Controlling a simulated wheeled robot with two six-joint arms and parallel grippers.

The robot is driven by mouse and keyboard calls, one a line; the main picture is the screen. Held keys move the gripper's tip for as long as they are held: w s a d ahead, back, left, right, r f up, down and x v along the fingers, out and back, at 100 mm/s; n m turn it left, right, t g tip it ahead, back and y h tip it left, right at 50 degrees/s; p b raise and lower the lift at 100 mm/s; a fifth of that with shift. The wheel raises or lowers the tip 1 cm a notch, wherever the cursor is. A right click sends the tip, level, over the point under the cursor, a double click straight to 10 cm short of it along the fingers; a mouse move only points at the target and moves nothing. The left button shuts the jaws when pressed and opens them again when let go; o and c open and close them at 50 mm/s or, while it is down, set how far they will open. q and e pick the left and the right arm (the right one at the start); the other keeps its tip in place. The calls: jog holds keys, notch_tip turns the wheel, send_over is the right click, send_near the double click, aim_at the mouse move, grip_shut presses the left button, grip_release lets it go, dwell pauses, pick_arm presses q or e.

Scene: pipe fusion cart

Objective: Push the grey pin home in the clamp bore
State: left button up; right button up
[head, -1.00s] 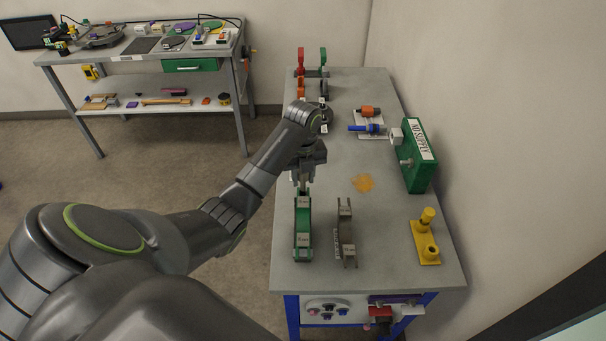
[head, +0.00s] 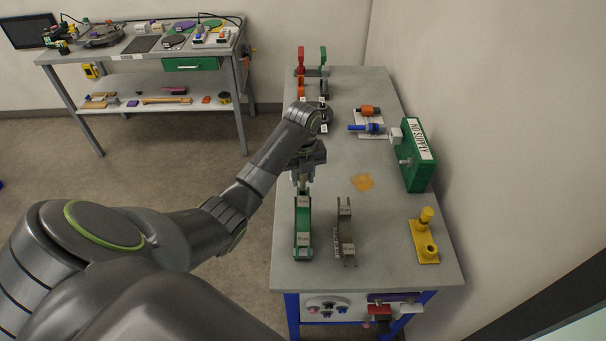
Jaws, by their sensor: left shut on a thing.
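My left gripper (head: 302,182) points down at the far end of the green clamp frame (head: 303,232) on the near left of the bench. Its fingers are closed on a small part there, in line with the grey pin's place, but the part is mostly hidden by the fingers and wrist. How deep the pin sits in a bore does not show. A grey clamp frame (head: 346,232) stands just to the right, apart from the gripper. My right gripper is out of view.
A yellow fixture (head: 427,250) stands at the bench's near right. A green supply box (head: 416,160) is at the right edge, with a blue tool (head: 368,128) beside it. An orange patch (head: 363,182) marks the middle of the grey bench top (head: 385,215). The wall is close on the right.

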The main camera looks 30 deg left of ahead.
aim_at(303, 185)
pick_arm(q)
jog(key=shift+f+b, duration=0.95)
jog(key=shift+f, duration=0.85)
jog(key=o, duration=0.8)
jog(key=shift+d, duration=0.1)
jog(key=shift+o, duration=1.3)
jog(key=shift+f, duration=0.1)
